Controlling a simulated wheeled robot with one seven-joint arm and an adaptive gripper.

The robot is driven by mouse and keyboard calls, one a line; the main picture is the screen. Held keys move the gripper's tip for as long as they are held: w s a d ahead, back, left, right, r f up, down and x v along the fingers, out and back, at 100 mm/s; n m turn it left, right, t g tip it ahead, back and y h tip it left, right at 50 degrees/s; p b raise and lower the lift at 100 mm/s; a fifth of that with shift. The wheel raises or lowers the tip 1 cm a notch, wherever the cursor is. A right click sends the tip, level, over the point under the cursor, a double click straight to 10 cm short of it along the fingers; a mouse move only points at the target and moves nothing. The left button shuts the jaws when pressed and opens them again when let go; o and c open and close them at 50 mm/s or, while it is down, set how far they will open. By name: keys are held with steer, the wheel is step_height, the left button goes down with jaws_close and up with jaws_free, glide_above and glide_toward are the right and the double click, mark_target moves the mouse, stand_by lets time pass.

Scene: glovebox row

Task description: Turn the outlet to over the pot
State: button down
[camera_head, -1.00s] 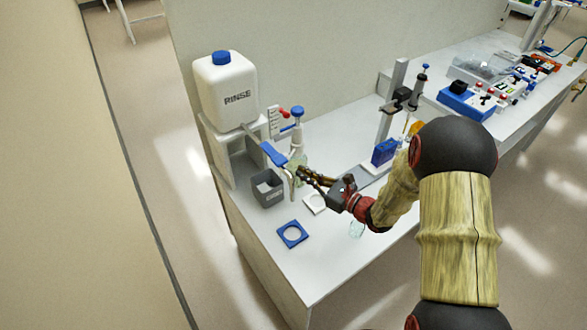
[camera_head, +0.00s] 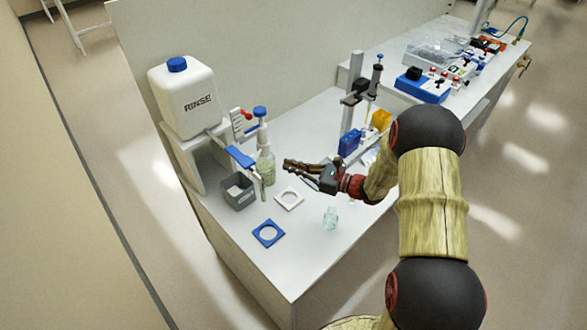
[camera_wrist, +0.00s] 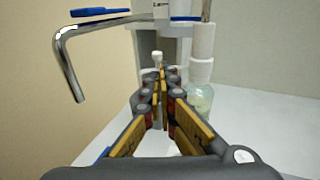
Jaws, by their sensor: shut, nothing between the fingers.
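The outlet is a bent metal spout (camera_head: 262,186) with a blue lever (camera_head: 240,157), below the white RINSE tank (camera_head: 186,100). In the wrist view the spout (camera_wrist: 92,36) reaches left and bends down, with its blue lever (camera_wrist: 100,12) above. The dark grey square pot (camera_head: 239,201) stands on the bench. In the head view the spout's tip appears just right of the pot, not above its opening. My gripper (camera_head: 287,165) is shut and empty, right of the spout and apart from it. The wrist view shows its fingers (camera_wrist: 160,72) together; the pot cannot be made out there.
A clear pump bottle (camera_head: 266,166) stands close behind the spout. A white ring plate (camera_head: 278,201), a blue ring plate (camera_head: 257,237) and a small glass vessel (camera_head: 331,217) are on the front bench. A stand (camera_head: 350,105) and blue block are to the right.

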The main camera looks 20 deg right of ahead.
steer(key=b+x, duration=0.2)
steer(key=x, duration=0.8)
